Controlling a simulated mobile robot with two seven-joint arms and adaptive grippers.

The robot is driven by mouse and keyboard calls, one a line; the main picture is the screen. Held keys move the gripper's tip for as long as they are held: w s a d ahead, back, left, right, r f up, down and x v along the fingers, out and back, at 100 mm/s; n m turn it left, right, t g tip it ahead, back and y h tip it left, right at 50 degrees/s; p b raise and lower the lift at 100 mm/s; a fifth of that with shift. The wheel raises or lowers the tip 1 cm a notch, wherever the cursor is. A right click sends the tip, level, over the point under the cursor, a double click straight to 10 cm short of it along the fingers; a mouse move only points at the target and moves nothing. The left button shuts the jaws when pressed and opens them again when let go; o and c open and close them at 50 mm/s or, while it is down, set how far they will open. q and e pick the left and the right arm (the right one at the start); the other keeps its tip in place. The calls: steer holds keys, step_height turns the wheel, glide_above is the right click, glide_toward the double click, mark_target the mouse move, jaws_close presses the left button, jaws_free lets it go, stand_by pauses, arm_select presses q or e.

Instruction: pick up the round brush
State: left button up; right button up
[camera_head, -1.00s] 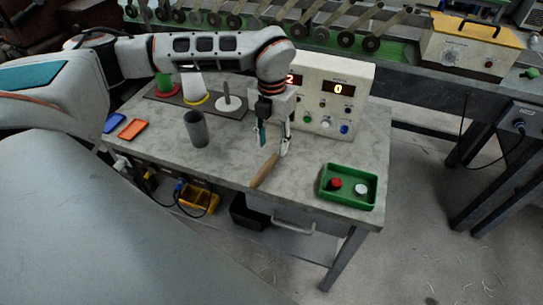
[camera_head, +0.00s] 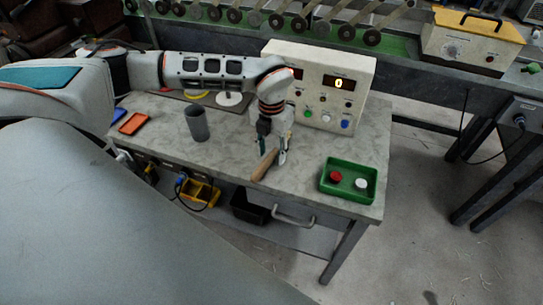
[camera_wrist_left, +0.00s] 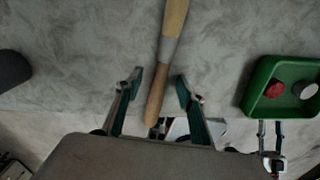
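The round brush (camera_head: 264,166) lies on the workbench near its front edge, with a wooden handle showing. In the left wrist view the brush (camera_wrist_left: 167,50) runs down the middle, with a grey band between two wooden parts. Its bristles are not seen. My left gripper (camera_head: 273,153) is low over the brush. In the wrist view its two fingers (camera_wrist_left: 160,80) are open, one on each side of the handle, with a gap on both sides. My right gripper (camera_wrist_left: 271,127) appears small at the lower right of the wrist view, its fingers apart and empty; the head view does not show it.
A green tray (camera_head: 325,188) with a red and a white knob stands right of the brush. A grey cup (camera_head: 197,124) stands to the left. A control box (camera_head: 318,82) with a lit display is close behind my left gripper. Bare bench surrounds the brush.

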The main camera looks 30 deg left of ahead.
arm_select(q)
jaws_close()
